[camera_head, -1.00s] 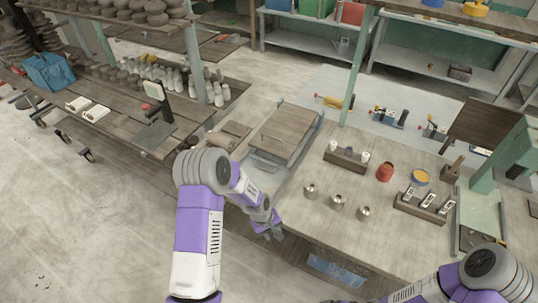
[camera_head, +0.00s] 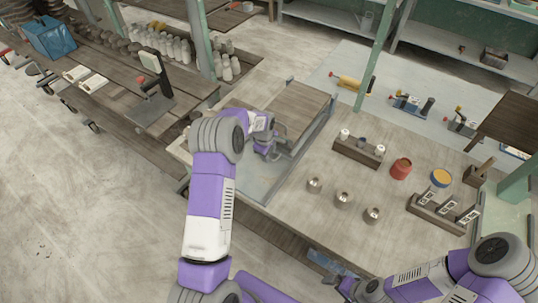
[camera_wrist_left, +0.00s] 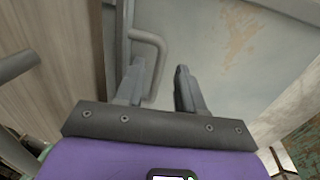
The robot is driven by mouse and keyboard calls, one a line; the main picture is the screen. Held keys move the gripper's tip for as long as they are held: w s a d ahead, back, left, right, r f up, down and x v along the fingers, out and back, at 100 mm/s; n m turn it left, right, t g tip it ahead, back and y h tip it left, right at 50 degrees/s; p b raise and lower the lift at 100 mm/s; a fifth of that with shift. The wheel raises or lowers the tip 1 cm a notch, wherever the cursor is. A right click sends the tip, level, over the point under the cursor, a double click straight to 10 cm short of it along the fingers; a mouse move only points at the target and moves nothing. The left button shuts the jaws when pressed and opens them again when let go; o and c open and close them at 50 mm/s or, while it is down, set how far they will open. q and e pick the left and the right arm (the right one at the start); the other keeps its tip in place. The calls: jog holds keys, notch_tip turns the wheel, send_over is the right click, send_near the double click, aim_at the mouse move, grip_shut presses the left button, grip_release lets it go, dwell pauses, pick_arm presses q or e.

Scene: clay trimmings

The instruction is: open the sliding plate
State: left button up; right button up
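The sliding plate (camera_head: 298,108) is a brown wooden board in a grey metal frame at the table's left side. The bare grey bed (camera_head: 258,183) shows in front of it. Its grey bar handle (camera_wrist_left: 158,55) shows in the left wrist view. My left gripper (camera_head: 272,150) is at the plate's near edge. In the left wrist view its fingers (camera_wrist_left: 158,88) are apart, with the handle's bar between them, close to the left finger. Contact cannot be told. My right gripper (camera_head: 340,285) is low at the table's front edge, and its finger gap is unclear.
Metal cups (camera_head: 343,199), a red pot (camera_head: 401,168), a yellow-topped tin (camera_head: 441,178) and wooden holders (camera_head: 358,151) stand right of the frame. A bench with a dark stand (camera_head: 153,85) and clay pieces is at left. A green post (camera_head: 370,65) rises behind the table.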

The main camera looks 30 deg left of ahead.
pick_arm(q)
jog(key=shift+w+f, duration=0.2)
jog(key=shift+f, duration=0.55)
grip_shut()
